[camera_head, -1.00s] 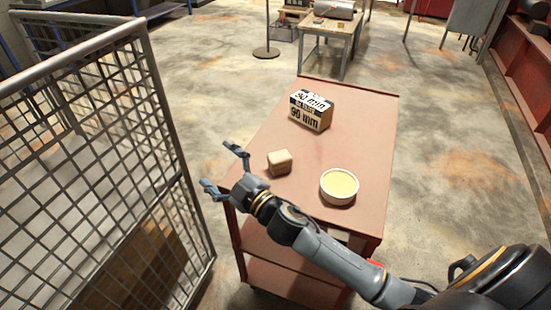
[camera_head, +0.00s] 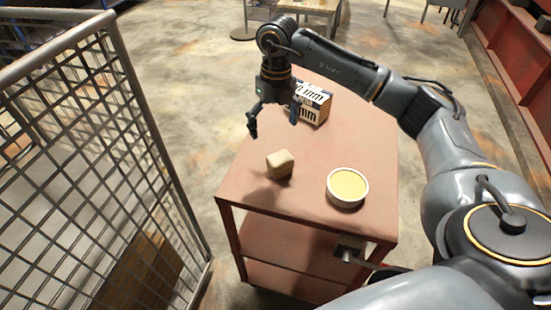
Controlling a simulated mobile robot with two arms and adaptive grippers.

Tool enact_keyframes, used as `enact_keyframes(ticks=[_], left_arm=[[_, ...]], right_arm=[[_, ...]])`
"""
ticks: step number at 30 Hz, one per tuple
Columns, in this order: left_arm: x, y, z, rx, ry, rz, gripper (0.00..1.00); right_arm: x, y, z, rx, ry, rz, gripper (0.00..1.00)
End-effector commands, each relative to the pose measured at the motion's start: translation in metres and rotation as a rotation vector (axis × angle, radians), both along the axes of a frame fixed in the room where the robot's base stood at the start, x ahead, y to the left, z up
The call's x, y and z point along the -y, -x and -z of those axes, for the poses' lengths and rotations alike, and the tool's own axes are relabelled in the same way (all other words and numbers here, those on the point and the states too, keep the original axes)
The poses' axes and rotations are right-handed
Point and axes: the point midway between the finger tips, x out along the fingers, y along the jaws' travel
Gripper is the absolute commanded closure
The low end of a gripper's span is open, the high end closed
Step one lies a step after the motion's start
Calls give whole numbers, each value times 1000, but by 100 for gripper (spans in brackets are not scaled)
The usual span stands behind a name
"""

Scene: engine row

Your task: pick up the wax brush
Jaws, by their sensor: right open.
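I cannot make out a wax brush for certain. A white bowl (camera_head: 347,187) with a pale yellow fill stands near the front right of the reddish cart top (camera_head: 330,150). A small beige block (camera_head: 280,164) lies to its left, near the cart's left edge. My right gripper (camera_head: 272,122) points down with its fingers apart and empty. It appears above the cart's left edge, beyond the block, and touches nothing I can see. My left gripper is not in view.
A box with black and white lettering (camera_head: 312,103) stands at the back of the cart, partly hidden by my right gripper. A wire mesh panel (camera_head: 90,150) rises at the left. A small dark item (camera_head: 348,250) shows below the cart top's front edge, unclear. Concrete floor lies beyond.

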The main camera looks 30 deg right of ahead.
Motion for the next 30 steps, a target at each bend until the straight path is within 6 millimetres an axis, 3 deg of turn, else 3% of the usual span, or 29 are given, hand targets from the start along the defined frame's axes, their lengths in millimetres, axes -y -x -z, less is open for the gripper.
enact_keyframes(ticks=[4, 15, 23, 30], left_arm=[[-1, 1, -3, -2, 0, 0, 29], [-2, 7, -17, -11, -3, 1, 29], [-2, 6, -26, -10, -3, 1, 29], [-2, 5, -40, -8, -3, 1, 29]], right_arm=[[13, 2, 5, -14, 45, 21, 9], [12, 2, 71, -12, 40, 19, 9], [14, 2, 90, -13, 40, 20, 9], [17, 1, 125, -12, 38, 17, 9]])
